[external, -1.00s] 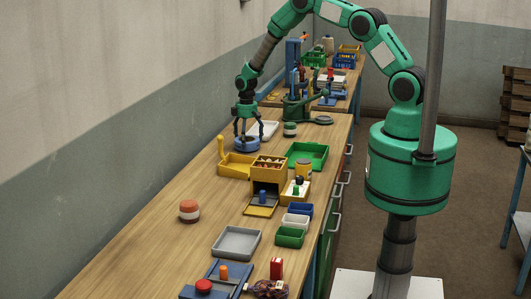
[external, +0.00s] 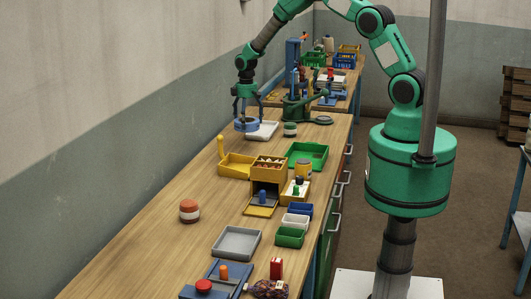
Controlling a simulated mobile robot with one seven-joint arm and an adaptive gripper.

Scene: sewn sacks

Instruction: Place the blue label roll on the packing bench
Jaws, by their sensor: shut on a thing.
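The blue label roll (external: 246,126) is a short blue ring with a pale centre. My gripper (external: 247,118) is shut on it from above. The roll is over or on the left side of the long wooden bench (external: 150,235), beside a white tray (external: 265,131). I cannot tell whether it touches the bench top or the tray's edge. Which surface is the packing bench is not marked; a second wooden bench (external: 340,108) stands behind the long one.
To the front are a yellow tray (external: 236,165), a green tray (external: 318,152), a yellow holder (external: 267,172) and a red-white roll (external: 189,211). A green-white roll (external: 290,129) stands right of the white tray.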

